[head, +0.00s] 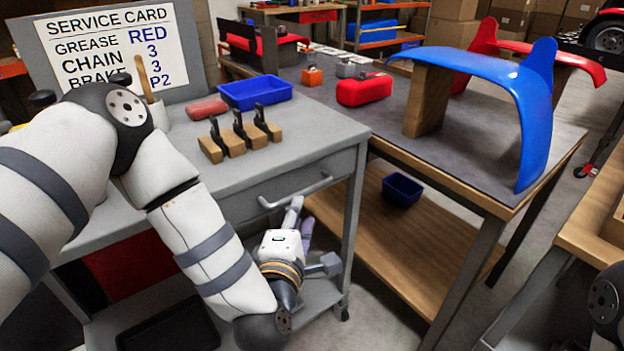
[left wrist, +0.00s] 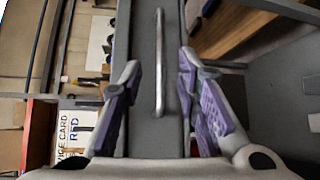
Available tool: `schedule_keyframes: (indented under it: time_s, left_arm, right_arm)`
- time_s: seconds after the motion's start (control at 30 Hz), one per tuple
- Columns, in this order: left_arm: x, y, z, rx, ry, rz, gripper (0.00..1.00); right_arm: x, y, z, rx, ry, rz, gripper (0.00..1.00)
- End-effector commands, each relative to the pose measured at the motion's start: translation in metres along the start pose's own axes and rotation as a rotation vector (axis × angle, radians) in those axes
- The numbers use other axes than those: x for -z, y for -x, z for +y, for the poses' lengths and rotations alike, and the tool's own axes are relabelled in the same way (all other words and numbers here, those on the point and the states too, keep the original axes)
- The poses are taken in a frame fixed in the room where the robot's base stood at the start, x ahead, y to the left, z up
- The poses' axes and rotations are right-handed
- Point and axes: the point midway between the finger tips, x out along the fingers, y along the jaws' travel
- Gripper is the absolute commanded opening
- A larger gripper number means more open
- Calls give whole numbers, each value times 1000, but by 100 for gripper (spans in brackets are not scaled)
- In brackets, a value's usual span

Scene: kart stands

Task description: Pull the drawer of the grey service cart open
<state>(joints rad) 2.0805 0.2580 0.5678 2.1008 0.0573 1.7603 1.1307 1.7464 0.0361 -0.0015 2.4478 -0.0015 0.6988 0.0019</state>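The grey service cart (head: 225,180) stands in front of me, with a drawer (head: 336,172) under its top. The drawer front looks flush with the cart. Its pale bar handle (head: 296,190) runs across the front; in the left wrist view the handle (left wrist: 159,50) appears upright in the picture, between my fingers. My left gripper (head: 301,214) is just below and in front of the handle. In the left wrist view my left gripper (left wrist: 160,66) is open, with purple pads on either side and gaps to the handle. My right gripper is not in view.
On the cart top are a blue tray (head: 256,92), several wooden blocks with black clips (head: 238,135), a red block (head: 207,108) and a service card board (head: 115,52). A workbench (head: 470,180) with a blue fender (head: 500,85) stands close to the right.

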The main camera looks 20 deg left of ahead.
Motion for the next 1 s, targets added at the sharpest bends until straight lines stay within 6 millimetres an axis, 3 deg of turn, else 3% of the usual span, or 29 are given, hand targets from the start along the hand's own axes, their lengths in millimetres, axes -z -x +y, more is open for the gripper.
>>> schedule_keyframes:
  time_s: [0.2, 0.4, 0.53, 0.77, 0.9, 1.0]
  left_arm:
    - [1, -56, -2, 0, -3, 2, 30]
    - [0, -94, -3, 4, -4, 0, 30]
    - [0, -104, -2, 3, -4, 0, 30]
    - [0, -106, -1, 3, -4, -1, 30]
    - [0, -106, -1, 3, -4, -1, 3]
    - [0, -106, -1, 3, -4, -1, 0]
  right_arm:
    - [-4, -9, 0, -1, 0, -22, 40]
    - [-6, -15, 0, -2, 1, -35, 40]
    - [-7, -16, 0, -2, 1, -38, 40]
    - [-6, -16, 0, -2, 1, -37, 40]
    - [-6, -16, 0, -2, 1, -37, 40]
    - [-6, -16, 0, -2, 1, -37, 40]
